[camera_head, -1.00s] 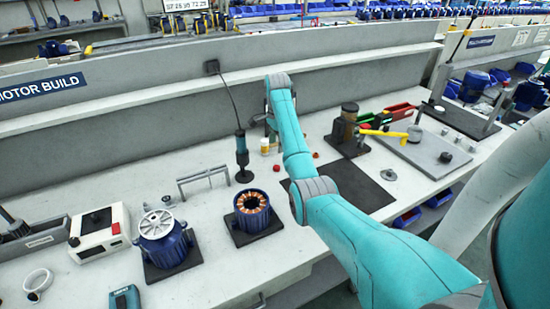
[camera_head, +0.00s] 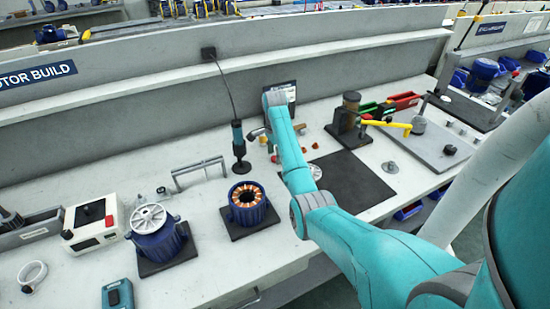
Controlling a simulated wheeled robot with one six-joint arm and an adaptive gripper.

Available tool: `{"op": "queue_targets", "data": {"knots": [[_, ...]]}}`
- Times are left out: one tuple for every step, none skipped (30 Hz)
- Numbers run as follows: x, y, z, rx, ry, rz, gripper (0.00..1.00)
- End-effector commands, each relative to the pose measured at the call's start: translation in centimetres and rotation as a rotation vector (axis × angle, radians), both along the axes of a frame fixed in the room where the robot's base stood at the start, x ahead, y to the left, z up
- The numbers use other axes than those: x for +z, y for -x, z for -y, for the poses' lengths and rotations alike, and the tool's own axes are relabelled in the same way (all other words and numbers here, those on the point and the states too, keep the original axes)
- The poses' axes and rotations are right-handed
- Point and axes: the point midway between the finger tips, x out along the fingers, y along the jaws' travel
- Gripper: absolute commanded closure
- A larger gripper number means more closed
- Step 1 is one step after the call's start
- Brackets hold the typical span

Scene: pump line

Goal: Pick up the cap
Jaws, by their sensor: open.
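I cannot tell for sure which item is the cap. A pale round disc (camera_head: 315,172) lies flat on the bench just right of my forearm, at the edge of the dark mat, partly hidden by the arm. Small orange-red pieces (camera_head: 302,150) lie behind it. A white spoked round part (camera_head: 149,218) sits on the blue motor at left. My gripper (camera_head: 257,133) is mostly hidden behind my teal arm. Only a grey bit shows at the arm's left, over the back of the bench. It is open, and I see nothing held.
A blue stator with copper windings (camera_head: 247,203) stands on a dark pad. A hanging driver (camera_head: 238,147) and a grey rail (camera_head: 198,174) stand behind it. A press with a brown top (camera_head: 349,112) is at right.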

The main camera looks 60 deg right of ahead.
Motion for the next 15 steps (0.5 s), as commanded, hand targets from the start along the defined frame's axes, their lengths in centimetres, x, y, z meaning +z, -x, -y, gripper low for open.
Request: {"op": "queue_targets", "data": {"knots": [[-0.54,0.09,-0.2,0.0,-0.001,-0.001,0.39],[-0.68,0.11,-0.24,-0.001,-0.001,-0.001,0.39],[-0.78,0.12,-0.25,-0.001,0.0,0.0,0.39],[-0.79,0.12,-0.25,-0.001,0.0,0.0,0.39],[-0.79,0.11,-0.25,-0.001,0.0,0.0,0.39],[-0.77,0.11,-0.25,-0.001,0.0,0.0,0.39],[-0.77,0.11,-0.25,-0.001,0.0,0.0,0.39],[-0.77,0.11,-0.24,-0.002,0.0,0.0,0.39],[-0.77,0.11,-0.24,-0.002,0.0,0.0,0.44],[-0.76,0.11,-0.24,-0.002,0.0,0.0,0.51],[-0.76,0.11,-0.24,-0.002,0.0,0.0,0.56],[-0.76,0.11,-0.24,-0.002,0.0,0.0,0.64],[-0.76,0.11,-0.24,-0.002,0.0,0.0,0.7],[-0.76,0.11,-0.24,-0.002,0.0,0.0,0.75],[-0.76,0.11,-0.24,-0.002,0.0,0.0,0.79]]}}
